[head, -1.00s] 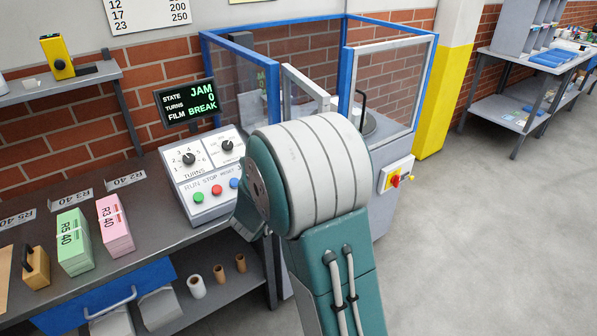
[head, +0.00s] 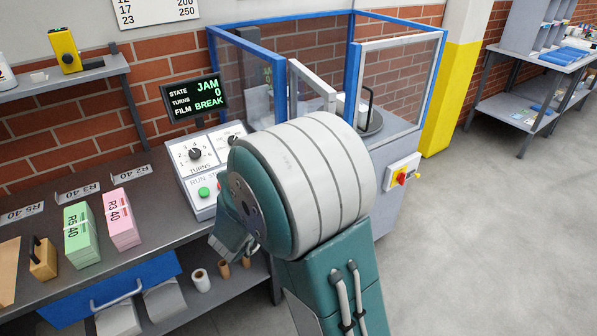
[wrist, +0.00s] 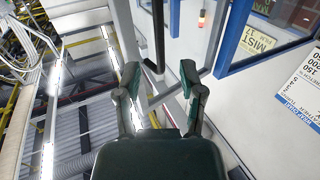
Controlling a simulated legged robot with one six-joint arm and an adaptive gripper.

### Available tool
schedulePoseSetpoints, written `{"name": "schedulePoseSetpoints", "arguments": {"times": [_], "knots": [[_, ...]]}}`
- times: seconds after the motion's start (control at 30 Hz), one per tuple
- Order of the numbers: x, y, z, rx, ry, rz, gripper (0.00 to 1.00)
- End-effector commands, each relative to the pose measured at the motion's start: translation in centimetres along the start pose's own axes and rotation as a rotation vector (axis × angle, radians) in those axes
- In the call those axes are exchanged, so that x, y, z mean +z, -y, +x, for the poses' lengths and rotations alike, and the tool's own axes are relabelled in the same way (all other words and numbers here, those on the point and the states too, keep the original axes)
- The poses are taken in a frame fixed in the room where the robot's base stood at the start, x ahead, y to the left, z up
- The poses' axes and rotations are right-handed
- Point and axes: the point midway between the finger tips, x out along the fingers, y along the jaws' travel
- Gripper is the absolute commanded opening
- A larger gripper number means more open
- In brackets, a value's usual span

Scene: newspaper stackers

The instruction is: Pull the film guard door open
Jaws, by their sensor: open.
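The film guard (head: 352,60) is a blue-framed enclosure with clear panels beyond my arm in the head view. A grey-framed panel (head: 312,80), apparently its door, runs between the blue post and the right-hand panel; my arm hides its lower part. A black upright handle (head: 367,100) shows to its right. In the wrist view my gripper (wrist: 159,73) is open, one finger on each side. A dark upright bar (wrist: 158,35), which looks like a handle, lies between and beyond the fingertips. I cannot tell whether they touch it. My arm hides my gripper in the head view.
A screen (head: 195,98) reads JAM and FILM BREAK above a control panel (head: 205,165) left of my arm. A dark workbench (head: 150,195) holds green and pink bundles. A red-yellow switch (head: 402,177) is on the machine's right side. Grey floor to the right is clear.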

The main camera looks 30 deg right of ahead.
Motion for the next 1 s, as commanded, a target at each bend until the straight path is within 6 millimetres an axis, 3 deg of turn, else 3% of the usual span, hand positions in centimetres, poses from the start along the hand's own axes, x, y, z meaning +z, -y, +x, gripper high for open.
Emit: {"name": "schedulePoseSetpoints", "arguments": {"times": [0.1,0.3,0.87,1.0], "knots": [[0.0,0.1,-2.4,-0.004,0.000,0.000,0.51],[0.0,0.1,-4.3,-0.002,0.000,0.000,0.51],[0.0,0.1,-4.5,-0.002,0.001,0.003,0.51],[-0.7,1.2,-4.5,-0.089,0.046,0.052,0.51]]}}
